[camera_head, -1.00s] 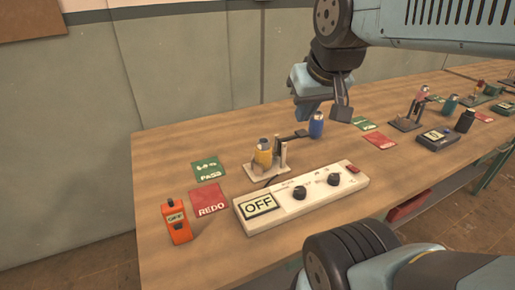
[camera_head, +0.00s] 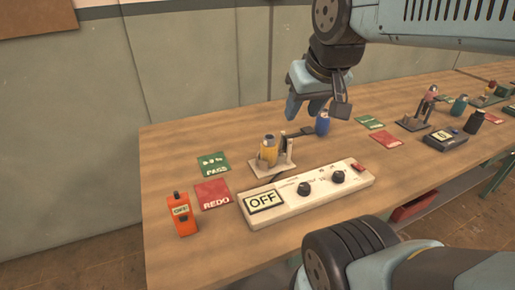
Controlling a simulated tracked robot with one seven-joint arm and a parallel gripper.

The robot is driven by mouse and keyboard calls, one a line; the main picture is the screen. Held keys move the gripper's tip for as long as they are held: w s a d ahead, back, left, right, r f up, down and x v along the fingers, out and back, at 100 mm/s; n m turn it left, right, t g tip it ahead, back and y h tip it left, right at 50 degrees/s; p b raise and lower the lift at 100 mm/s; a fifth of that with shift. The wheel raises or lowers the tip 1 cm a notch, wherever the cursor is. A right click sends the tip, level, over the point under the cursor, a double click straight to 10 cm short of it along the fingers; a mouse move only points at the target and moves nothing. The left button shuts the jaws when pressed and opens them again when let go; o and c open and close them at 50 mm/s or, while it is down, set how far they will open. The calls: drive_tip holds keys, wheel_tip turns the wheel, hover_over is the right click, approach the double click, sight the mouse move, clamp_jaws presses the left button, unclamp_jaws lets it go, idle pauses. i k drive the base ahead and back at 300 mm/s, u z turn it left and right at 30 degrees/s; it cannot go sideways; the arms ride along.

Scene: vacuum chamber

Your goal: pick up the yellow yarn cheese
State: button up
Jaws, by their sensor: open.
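The yellow yarn cheese (camera_head: 269,149) is a small yellow cylinder with a darker top. It appears to stand upright on a small pale stand (camera_head: 284,163) on the wooden table, behind the white control box. My gripper (camera_head: 319,108) is open and empty above the table, up and to the right of the yellow piece and clear of it. A blue cylinder (camera_head: 323,123) stands on the table just below my gripper in the picture. Whether my fingers overlap it in depth I cannot tell.
A white control box (camera_head: 307,192) reading OFF lies in front of the stand. An orange device (camera_head: 182,214), a green PASS card (camera_head: 213,164) and a red REDO card (camera_head: 212,194) lie to the left. More devices stand at right. The table's left back is clear.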

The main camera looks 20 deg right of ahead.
sight(269, 147)
drive_tip(key=z, duration=1.35)
drive_tip(key=i, duration=0.1)
drive_tip(key=u, duration=2.8)
drive_tip(key=k, duration=1.1)
drive_tip(key=z, duration=1.85)
drive_tip(key=i, duration=1)
